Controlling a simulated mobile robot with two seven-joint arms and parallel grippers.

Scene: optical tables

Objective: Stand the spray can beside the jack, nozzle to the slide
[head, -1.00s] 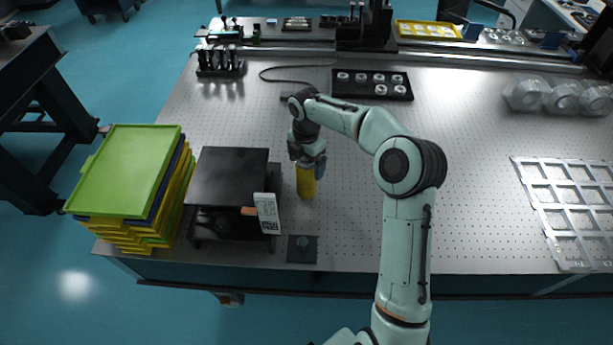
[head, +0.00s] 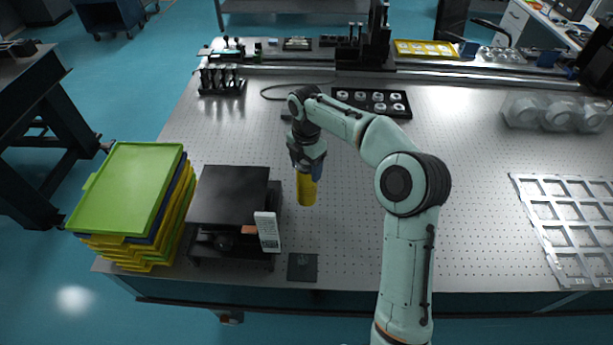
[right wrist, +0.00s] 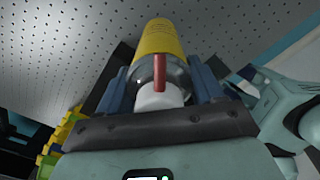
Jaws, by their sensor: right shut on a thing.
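The yellow spray can (head: 306,191) is upright in the head view, just right of the black jack (head: 228,196). My right gripper (head: 306,168) is shut on its upper part from above. In the right wrist view the can (right wrist: 161,40) sits between the two blue fingers (right wrist: 160,85), with its white top and a red nozzle tube showing. Whether its base touches the table I cannot tell. The slide, a long rail with a dark upright stage (head: 365,48), runs along the back of the table. My left gripper is not in view.
A stack of green, blue and yellow trays (head: 128,190) stands left of the jack. A white card (head: 267,232) leans at the jack's front right, by a dark square plate (head: 302,267). A black tray with white rings (head: 372,101) lies behind.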

